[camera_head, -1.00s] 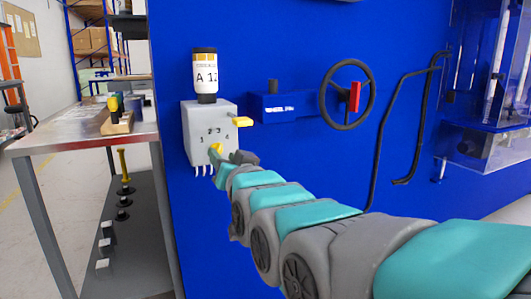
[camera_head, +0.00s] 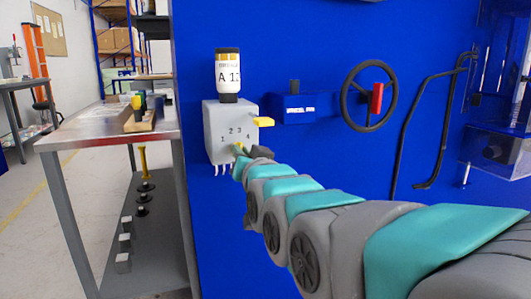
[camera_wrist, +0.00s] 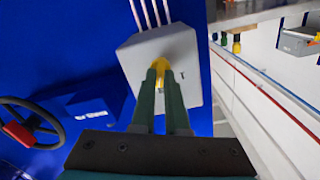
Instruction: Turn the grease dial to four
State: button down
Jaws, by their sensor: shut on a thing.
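The grey grease box (camera_head: 216,118) is mounted on the blue wall, with the numbers 1, 2, 3 and 4 around its dial. The yellow grease dial (camera_wrist: 159,64) sits on the face of the box. In the head view only a bit of yellow shows at my gripper (camera_head: 240,150). In the wrist view the two green fingers of my gripper (camera_wrist: 161,73) are shut on the dial from both sides. Which number the dial points to cannot be told; the fingers cover most of it. The box (camera_wrist: 143,52) appears upside down in the wrist view.
A labelled bottle (camera_head: 228,74) stands on the box, and a yellow lever (camera_head: 264,122) sticks out at its right. A handwheel (camera_head: 346,97) and a bent dark pipe (camera_head: 404,120) are further right. A metal table (camera_head: 90,132) stands at left.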

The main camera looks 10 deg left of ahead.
jog(key=shift+m, duration=0.3)
dwell(0.4)
jog(key=shift+d+f+m, duration=0.1)
jog(key=shift+m, duration=3.5)
jog(key=c, duration=0.9)
grip_release()
